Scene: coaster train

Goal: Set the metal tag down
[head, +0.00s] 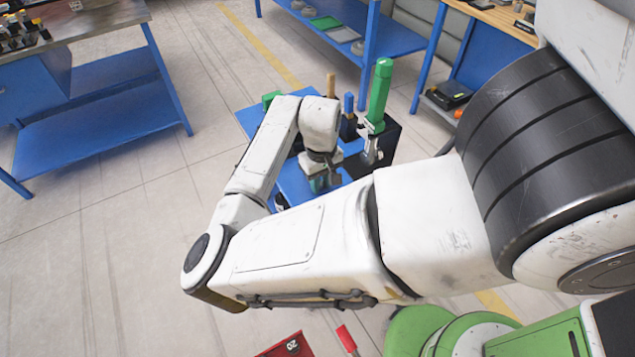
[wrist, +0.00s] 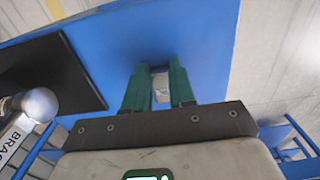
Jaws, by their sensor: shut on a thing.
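The metal tag (wrist: 161,92) is a small grey piece between the green fingers of my gripper (wrist: 159,76) in the wrist view. My gripper is shut on it, over a blue work surface (wrist: 195,40). Whether the tag touches the surface I cannot tell. In the head view my gripper (head: 319,183) points down over the same blue surface (head: 290,182), and the tag cannot be made out there. My arm hides part of that surface.
A black block (head: 385,135) with a green-handled tool (head: 380,92) stands right of my gripper. A green object (head: 271,98) is at the surface's far left. In the wrist view a dark panel (wrist: 50,75) and a silver ball-ended part (wrist: 38,104) are at the left.

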